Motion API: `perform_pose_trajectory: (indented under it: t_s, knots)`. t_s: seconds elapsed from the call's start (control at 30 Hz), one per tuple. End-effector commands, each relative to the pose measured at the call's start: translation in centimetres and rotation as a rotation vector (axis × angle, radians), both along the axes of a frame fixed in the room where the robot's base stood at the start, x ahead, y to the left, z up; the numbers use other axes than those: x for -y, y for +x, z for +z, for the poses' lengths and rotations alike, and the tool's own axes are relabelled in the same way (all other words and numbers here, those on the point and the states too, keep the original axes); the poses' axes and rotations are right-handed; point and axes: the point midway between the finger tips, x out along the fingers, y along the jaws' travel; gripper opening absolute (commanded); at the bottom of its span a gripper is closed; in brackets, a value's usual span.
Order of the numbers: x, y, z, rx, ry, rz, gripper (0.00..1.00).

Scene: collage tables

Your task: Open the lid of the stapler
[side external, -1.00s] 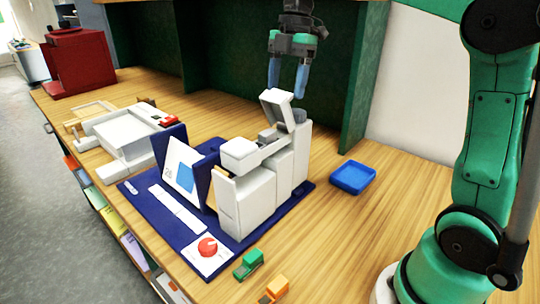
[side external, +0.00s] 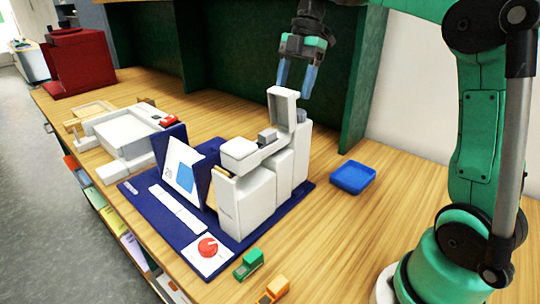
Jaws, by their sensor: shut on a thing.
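The stapler is a large white machine (side external: 257,198) on a dark blue base. Its small white lid (side external: 284,106) stands raised, nearly upright, at the back end, and a grey part (side external: 267,136) shows in the opening in front of it. My gripper (side external: 296,82) points down at the lid's top edge, with its blue fingers on either side of that edge. It is shut on the lid; the exact contact is small and partly hidden behind the lid.
A blue tray (side external: 353,177) lies right of the stapler. Small green (side external: 248,264) and orange (side external: 273,289) items lie in front. A red dial (side external: 208,247) is on the base. A white device (side external: 128,135) and a red box (side external: 78,62) stand left. A dark green partition (side external: 362,75) rises behind.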

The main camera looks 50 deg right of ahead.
Motion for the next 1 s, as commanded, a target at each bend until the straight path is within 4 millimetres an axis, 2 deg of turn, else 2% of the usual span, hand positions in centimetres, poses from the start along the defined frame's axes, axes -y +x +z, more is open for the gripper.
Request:
perform_pose_trajectory:
  t_s: [0.07,0.1,0.13,0.47,1.0]
  knots:
    - [0.0,0.0,0.0,0.0,-0.001,0.0,0.52]
    - [0.0,0.0,0.0,0.0,-0.002,0.0,0.74]
    - [0.0,0.0,0.0,0.0,-0.002,0.0,0.81]
    - [0.0,0.0,0.2,0.0,-0.002,0.001,0.81]
    - [0.0,0.0,4.2,0.0,-0.002,0.001,0.81]
